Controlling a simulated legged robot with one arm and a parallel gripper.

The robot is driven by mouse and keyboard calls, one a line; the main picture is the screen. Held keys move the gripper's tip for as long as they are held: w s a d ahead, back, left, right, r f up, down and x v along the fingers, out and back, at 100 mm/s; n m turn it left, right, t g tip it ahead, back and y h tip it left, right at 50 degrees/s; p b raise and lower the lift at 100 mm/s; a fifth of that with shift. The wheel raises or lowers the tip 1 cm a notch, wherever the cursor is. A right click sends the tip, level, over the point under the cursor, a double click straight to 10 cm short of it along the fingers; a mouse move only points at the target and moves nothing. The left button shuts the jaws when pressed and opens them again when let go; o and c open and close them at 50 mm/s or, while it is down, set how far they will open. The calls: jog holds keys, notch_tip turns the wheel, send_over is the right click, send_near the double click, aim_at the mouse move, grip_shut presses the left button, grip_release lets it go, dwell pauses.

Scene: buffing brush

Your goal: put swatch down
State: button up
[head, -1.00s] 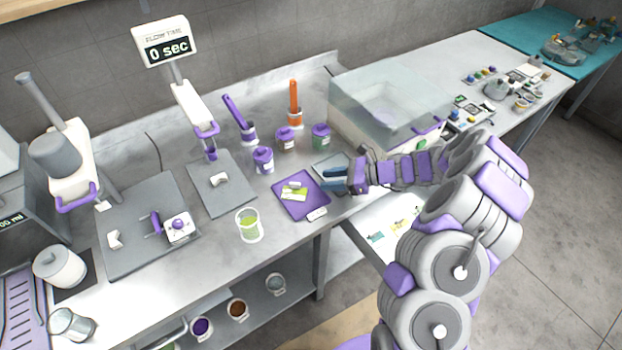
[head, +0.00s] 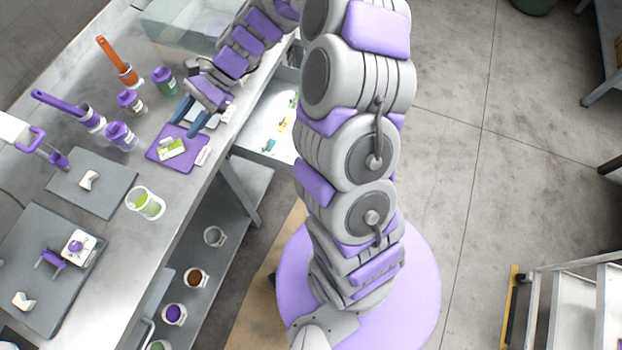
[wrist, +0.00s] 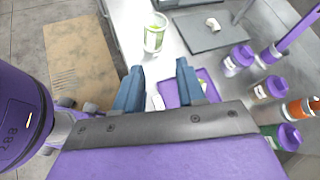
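A green and white piece (head: 172,148), which looks like the swatch, lies on a purple mat (head: 158,155) on the metal bench. My gripper (head: 190,118) is just beyond the mat's far right edge in the head view, with its two blue fingers spread apart. In the wrist view my gripper (wrist: 159,90) shows a clear gap between the fingers, with nothing held in it. Part of the purple mat (wrist: 172,92) shows in that gap. The swatch is not clearly visible in the wrist view.
A cup with green contents (head: 145,203) stands near the bench's front edge. Purple-lidded jars (head: 122,137) and brushes stand behind the mat. An open drawer (head: 262,140) holding small coloured pieces is right of the mat. A clear box (head: 190,25) stands at the back.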

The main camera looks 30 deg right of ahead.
jog(key=s+a+r+n+g+h, duration=0.1)
jog(key=s+r+n+h, duration=0.2)
jog(key=s, duration=0.4)
jog(key=s+a+r+n+g+h, duration=0.1)
jog(key=s+r+n+h, duration=0.2)
jog(key=s, duration=0.4)
jog(key=s+d+n+t+h, duration=0.1)
jog(key=s+d+n+h, duration=0.4)
jog(key=s+d, duration=0.8)
jog(key=s+n, duration=0.1)
jog(key=s, duration=0.2)
jog(key=shift+s+r+n+t+h, duration=0.3)
jog(key=shift+s+r+t+h, duration=0.05)
jog(key=shift+t+h, duration=0.05)
jog(key=shift+d, duration=0.1)
